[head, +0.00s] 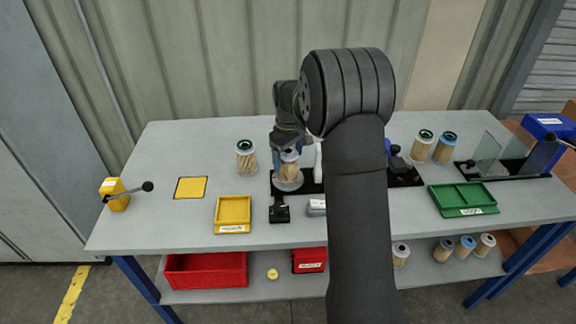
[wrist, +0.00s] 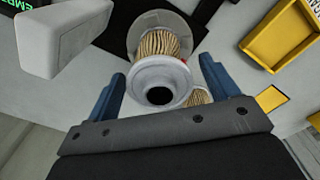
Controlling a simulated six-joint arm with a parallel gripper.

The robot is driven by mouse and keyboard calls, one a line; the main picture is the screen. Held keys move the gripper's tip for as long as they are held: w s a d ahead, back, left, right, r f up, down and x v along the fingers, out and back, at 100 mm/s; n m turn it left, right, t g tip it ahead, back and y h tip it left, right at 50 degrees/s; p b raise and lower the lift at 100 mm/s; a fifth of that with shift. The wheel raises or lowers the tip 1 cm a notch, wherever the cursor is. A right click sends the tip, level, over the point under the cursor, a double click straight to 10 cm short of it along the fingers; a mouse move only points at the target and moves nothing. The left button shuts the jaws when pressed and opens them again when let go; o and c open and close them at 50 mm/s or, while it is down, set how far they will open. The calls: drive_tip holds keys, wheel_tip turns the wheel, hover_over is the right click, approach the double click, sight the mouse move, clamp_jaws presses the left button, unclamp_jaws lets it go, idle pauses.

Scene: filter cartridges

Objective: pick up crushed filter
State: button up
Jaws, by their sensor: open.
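A pleated tan filter (head: 289,170) with a pale grey end cap stands on a round grey disc (head: 289,184) at the black fixture. In the wrist view the filter (wrist: 160,80) shows its cap and dark centre hole towards me, with a small red mark at its side. I cannot make out clear crushing. My gripper (head: 287,153) is open just over it. In the wrist view its blue fingers (wrist: 163,85) stand on either side of the cap, with gaps. Another filter (head: 245,157) with a dark green cap stands to the left; part of a pleated filter (wrist: 201,97) shows behind the cap.
A yellow tray (head: 233,228) and yellow square (head: 191,188) lie left. A green tray (head: 463,212) and two filters (head: 421,146) (head: 445,147) stand right. A light grey block (wrist: 66,38) is near the left finger in the wrist view. My arm hides the table's middle.

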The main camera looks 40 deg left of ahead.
wheel_tip(320, 180, down, 3)
drive_tip(key=shift+a+f, duration=0.1)
drive_tip(key=c, duration=1)
